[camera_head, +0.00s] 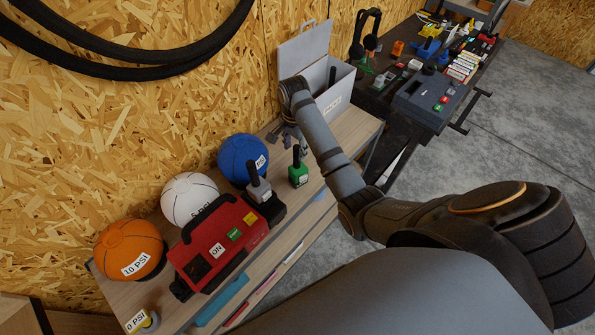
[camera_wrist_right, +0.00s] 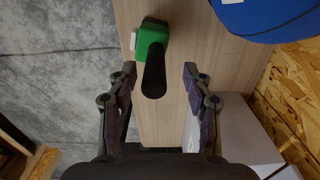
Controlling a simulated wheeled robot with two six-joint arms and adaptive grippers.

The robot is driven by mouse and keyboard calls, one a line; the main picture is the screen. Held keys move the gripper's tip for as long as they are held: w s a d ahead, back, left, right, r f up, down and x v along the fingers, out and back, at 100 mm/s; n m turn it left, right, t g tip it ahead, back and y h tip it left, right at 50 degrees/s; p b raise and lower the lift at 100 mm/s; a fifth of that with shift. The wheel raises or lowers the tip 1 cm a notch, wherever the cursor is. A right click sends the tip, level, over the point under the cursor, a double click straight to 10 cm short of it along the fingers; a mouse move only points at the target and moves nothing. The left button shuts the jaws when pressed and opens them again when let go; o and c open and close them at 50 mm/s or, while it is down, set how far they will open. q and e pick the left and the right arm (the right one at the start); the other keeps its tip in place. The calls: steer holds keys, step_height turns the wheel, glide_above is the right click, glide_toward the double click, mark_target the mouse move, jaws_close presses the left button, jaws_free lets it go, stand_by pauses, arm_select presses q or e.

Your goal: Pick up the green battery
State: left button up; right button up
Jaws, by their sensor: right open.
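The green battery (camera_head: 299,174) with a black upright handle stands on the wooden bench, right of a grey battery (camera_head: 259,188). In the right wrist view the green battery (camera_wrist_right: 152,38) is at top centre, with its black handle pointing towards the camera. My right gripper (camera_wrist_right: 159,76) is open and empty of any grip. Its two fingers lie to the left and right of the handle's line, apart from it. In the head view the right gripper (camera_head: 291,137) hangs just behind the green battery, partly hidden by my forearm. My left gripper is not in view.
A red device (camera_head: 215,245) marked ON stands at the bench front. Blue (camera_head: 240,158), white (camera_head: 188,197) and orange (camera_head: 126,247) balls line the wall side. A white lidded box (camera_head: 335,105) stands behind my arm. The blue ball (camera_wrist_right: 270,15) also shows in the wrist view.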

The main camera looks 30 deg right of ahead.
mark_target(297, 158)
steer(key=shift+f+p, duration=0.4)
steer(key=shift+s+d+f+p, duration=0.15)
steer(key=shift+s+f+p, duration=0.05)
steer(key=shift+f+p, duration=0.45)
step_height(297, 158, down, 3)
steer(key=shift+s+f, duration=0.1)
steer(key=shift+s, duration=0.05)
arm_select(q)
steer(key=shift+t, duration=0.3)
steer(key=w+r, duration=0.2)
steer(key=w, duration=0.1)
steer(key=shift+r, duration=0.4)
arm_select(e)
jaws_close()
